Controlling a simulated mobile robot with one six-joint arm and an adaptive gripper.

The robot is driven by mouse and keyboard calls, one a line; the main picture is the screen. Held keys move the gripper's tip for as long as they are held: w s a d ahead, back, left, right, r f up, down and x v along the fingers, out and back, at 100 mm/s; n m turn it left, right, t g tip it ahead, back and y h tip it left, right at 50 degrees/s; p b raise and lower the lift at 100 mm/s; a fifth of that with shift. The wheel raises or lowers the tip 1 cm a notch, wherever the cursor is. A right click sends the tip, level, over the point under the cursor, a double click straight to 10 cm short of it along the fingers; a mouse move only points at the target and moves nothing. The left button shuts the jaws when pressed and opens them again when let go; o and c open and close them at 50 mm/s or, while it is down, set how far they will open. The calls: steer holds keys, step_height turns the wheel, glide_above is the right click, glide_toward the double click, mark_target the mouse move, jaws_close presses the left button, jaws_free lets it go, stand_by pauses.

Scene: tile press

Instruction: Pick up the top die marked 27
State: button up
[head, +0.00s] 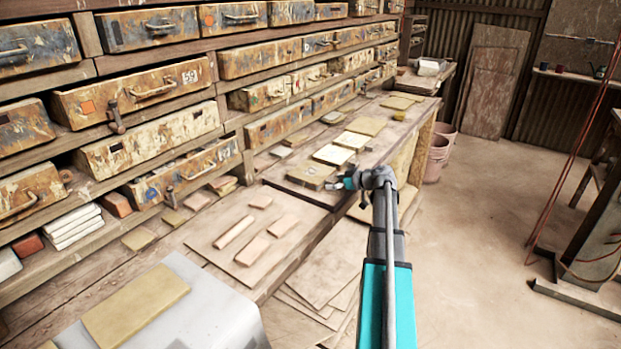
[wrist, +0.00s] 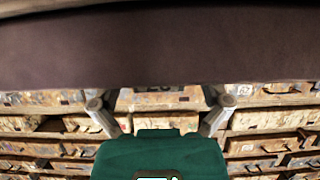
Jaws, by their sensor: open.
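Several flat brass-yellow dies lie on the bench in the head view. A thicker brownish die or stack (head: 311,173) is just left of my gripper (head: 343,184). Paler plates (head: 333,154) lie behind it. I cannot read the number 27 on any of them, so I cannot tell which is the top die. My gripper is open and low at the bench's front edge, with nothing seen between its fingers. In the wrist view my open fingers (wrist: 160,106) stand wide apart below a broad dark brown surface (wrist: 160,48), which I cannot identify for certain.
Worn drawers (head: 160,90) fill the rack along the left and back. A board (head: 225,243) with small tan pieces lies nearer. A larger yellow plate (head: 135,303) rests on a grey metal surface (head: 215,315). Pink buckets (head: 437,158) stand past the bench.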

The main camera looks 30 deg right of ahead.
jaws_close()
stand_by(0.4)
steer(key=shift+r, duration=0.25)
step_height(320, 180, up, 3)
steer(key=p, duration=0.3)
steer(key=s+a+r+p, duration=0.2)
steer(key=s+r+p, duration=0.7)
steer(key=s, duration=0.4)
steer(key=shift+s+r+p, duration=0.3)
steer(key=shift+s+p, duration=0.1)
steer(key=shift+p, duration=0.1)
